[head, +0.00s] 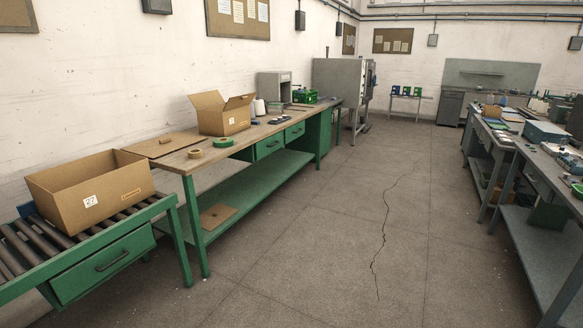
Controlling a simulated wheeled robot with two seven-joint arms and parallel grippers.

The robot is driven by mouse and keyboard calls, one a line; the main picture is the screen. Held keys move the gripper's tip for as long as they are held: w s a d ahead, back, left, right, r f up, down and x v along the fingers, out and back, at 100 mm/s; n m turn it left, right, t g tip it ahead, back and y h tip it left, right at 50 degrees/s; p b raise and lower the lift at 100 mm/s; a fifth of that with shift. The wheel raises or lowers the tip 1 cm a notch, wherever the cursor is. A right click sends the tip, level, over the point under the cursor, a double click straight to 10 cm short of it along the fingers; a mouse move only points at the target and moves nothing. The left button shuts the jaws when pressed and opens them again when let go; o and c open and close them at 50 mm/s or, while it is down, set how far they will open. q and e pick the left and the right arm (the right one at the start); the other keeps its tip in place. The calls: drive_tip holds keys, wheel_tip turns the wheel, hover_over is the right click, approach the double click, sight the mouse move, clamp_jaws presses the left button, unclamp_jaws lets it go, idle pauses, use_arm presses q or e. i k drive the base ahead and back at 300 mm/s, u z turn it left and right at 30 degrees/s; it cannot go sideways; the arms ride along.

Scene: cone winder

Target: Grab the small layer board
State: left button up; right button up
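A small brown flat board (217,216) lies on the lower shelf of the green workbench, near the shelf's left end. It looks like cardboard with a small dark mark in its middle. A larger flat brown board (160,144) lies on the bench top, against the wall. The smaller of the two fits the name small layer board. Neither of my grippers is in view.
The green bench (188,161) runs along the left wall; its lower shelf (250,187) is otherwise mostly bare. An open carton (222,115) and tape rolls stand on top. Another carton (95,192) sits on the roller conveyor (40,245). The floor (330,220) between the benches is clear.

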sight(211, 217)
drive_tip(key=z, duration=0.3)
drive_tip(key=i, duration=4.5)
drive_tip(key=u, duration=1.3)
drive_tip(key=i, duration=1.65)
drive_tip(key=u, duration=0.6)
